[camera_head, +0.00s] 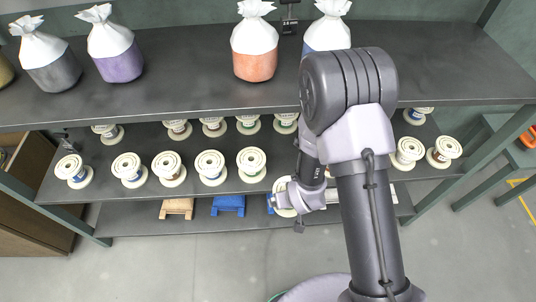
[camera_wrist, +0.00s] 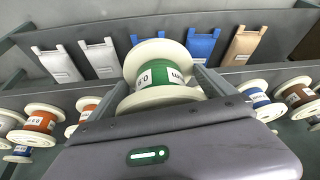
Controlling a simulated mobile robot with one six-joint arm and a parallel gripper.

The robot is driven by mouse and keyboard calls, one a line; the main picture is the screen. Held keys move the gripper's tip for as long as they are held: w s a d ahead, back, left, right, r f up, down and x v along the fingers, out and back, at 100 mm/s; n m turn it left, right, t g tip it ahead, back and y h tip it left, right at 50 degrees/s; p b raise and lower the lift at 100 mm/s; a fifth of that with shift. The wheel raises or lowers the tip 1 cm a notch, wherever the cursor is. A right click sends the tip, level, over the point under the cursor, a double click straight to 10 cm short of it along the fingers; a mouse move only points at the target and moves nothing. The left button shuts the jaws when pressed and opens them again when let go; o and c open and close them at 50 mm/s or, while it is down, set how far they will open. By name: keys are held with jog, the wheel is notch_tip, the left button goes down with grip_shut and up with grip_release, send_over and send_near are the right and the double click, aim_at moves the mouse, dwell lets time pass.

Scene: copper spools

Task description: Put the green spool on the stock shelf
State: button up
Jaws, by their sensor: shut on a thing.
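The green spool (camera_wrist: 162,75) has cream flanges, a green winding and a white label. It sits between the two fingers of my gripper (camera_wrist: 164,84) in the wrist view, and the fingers are shut on it. In the head view my gripper (camera_head: 284,198) is at the front edge of the middle shelf (camera_head: 230,186). A cream flange of the held spool (camera_head: 281,184) shows there, partly hidden by the gripper and wrist. I cannot tell whether the spool touches the shelf.
Several spools (camera_head: 211,166) stand in a front row and a back row on the middle shelf. Bags, including an orange one (camera_head: 254,62), stand on the top shelf (camera_head: 190,98). Blue (camera_head: 228,205) and tan (camera_head: 177,208) items lie below. My arm hides part of the right side.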

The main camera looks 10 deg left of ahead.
jog(key=w, duration=0.4)
jog(key=w+p, duration=0.1)
jog(key=w, duration=0.8)
jog(key=shift+w+d+f, duration=0.2)
jog(key=shift+w+f, duration=0.1)
jog(key=shift+w, duration=0.05)
jog(key=f+b, duration=0.2)
jog(key=f, duration=0.1)
jog(key=f+b, duration=0.1)
jog(key=shift+w+f, duration=0.35)
jog(key=shift+w, duration=0.05)
jog(key=shift+r, duration=0.25)
jog(key=shift+c, duration=0.9)
jog(key=shift+f, duration=0.1)
jog(key=o, duration=1.7)
